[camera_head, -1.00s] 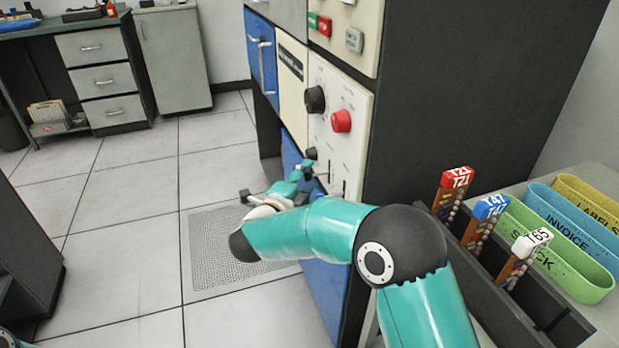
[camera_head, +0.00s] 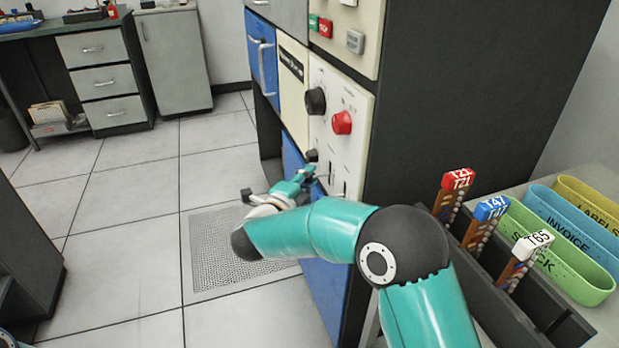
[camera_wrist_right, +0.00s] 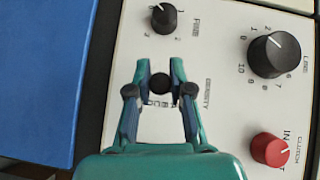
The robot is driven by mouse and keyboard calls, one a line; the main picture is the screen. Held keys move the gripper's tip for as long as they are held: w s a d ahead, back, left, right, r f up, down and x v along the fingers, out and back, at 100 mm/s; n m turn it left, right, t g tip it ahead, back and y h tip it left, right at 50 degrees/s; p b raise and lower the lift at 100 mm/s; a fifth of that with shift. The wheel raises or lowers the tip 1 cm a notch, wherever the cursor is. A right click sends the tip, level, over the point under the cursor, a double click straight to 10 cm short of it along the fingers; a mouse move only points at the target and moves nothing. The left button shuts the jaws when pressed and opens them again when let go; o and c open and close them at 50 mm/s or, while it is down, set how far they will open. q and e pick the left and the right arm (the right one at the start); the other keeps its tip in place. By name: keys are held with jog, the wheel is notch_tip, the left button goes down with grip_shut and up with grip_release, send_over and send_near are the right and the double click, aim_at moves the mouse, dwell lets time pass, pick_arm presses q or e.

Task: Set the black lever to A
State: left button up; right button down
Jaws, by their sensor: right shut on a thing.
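The black lever (camera_wrist_right: 160,84) has a round black knob and stands out from the white control panel (camera_wrist_right: 220,75). In the right wrist view my right gripper (camera_wrist_right: 160,88) has a finger on each side of the lever and is shut on it. Letters on the panel beside the lever are partly hidden by the fingers, so I cannot read its setting. In the head view my right gripper (camera_head: 311,169) is at the lower part of the panel, below the black and red knobs. My left gripper is not in view.
A large black dial (camera_wrist_right: 267,54), a red knob (camera_wrist_right: 270,149) and a small black knob (camera_wrist_right: 164,18) stand out from the panel near my gripper.

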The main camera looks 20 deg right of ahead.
jog(key=r+p, duration=0.1)
jog(key=r+m+g+y+p, duration=0.1)
jog(key=r+m+y+p, duration=0.1)
jog(key=shift+d+r, duration=0.3)
jog(key=shift+r, duration=0.1)
jog(key=shift+d+r+g+y+p, duration=0.25)
jog(key=shift+r+g+y+p, duration=0.1)
jog(key=shift+p, duration=0.3)
jog(key=c, duration=1)
grip_release()
